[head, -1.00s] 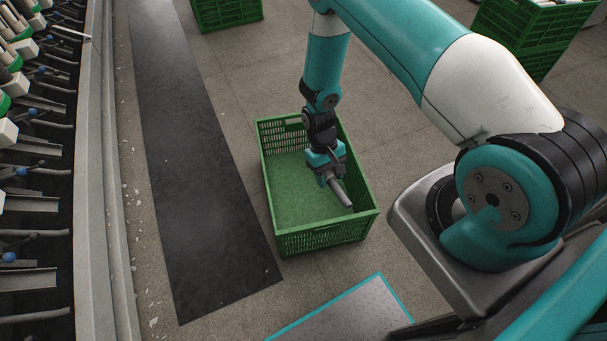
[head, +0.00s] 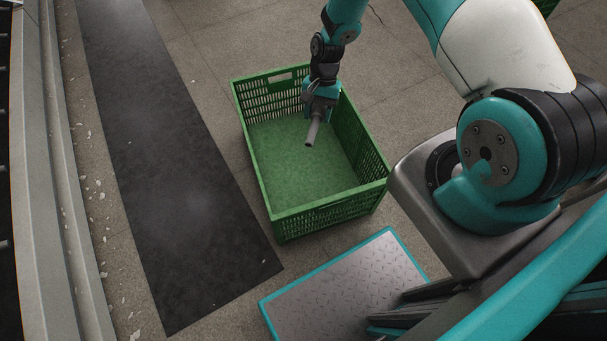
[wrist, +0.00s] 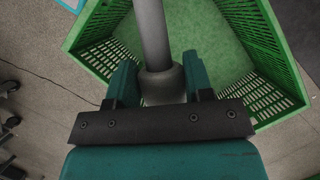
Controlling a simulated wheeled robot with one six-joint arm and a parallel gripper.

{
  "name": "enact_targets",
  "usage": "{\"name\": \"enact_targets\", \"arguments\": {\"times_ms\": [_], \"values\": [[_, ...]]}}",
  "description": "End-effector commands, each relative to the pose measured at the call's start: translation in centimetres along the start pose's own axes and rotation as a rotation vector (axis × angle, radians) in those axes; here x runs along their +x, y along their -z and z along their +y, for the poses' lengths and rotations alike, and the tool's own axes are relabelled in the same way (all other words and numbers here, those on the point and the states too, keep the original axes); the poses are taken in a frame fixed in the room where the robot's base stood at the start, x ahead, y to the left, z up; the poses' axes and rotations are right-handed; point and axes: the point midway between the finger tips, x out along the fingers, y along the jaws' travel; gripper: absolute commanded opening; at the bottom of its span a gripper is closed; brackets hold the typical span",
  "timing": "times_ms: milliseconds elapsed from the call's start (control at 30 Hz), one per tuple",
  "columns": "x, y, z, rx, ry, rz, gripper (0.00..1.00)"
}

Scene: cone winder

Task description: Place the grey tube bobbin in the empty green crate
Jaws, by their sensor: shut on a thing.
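The grey tube bobbin (head: 313,131) is held in my gripper (head: 318,103), its free end pointing down and toward the front of the crate. In the wrist view the tube (wrist: 152,40) runs up between the two teal fingers, with its thicker end (wrist: 162,84) between them at my gripper (wrist: 162,85). The green crate (head: 328,215) stands on the floor, with an empty green bottom. My gripper is over the crate's far right part. The crate's wall also shows in the wrist view (wrist: 98,25). I cannot tell whether the tube touches the bottom.
A dark mat (head: 160,150) lies on the floor left of the crate. The machine's pale edge (head: 50,200) runs along the far left. My base plate with the teal rim is close in front of the crate.

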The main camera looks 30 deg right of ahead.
Motion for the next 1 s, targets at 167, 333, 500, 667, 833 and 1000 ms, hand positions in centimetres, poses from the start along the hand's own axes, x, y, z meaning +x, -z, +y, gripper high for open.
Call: {"name": "enact_targets", "arguments": {"times_ms": [167,333,500,667,833,1000], "values": [[5.5,5.3,-1.0,0.235,0.101,0.002,0.22],[8.7,9.4,-1.9,0.456,0.194,0.003,0.22],[11.7,13.5,-2.5,0.675,0.285,0.003,0.22],[14.5,17.2,-2.9,0.876,0.369,0.003,0.22],[17.0,21.0,-3.0,1.081,0.454,0.003,0.22],[18.5,23.7,-3.0,1.238,0.518,0.003,0.22]]}}
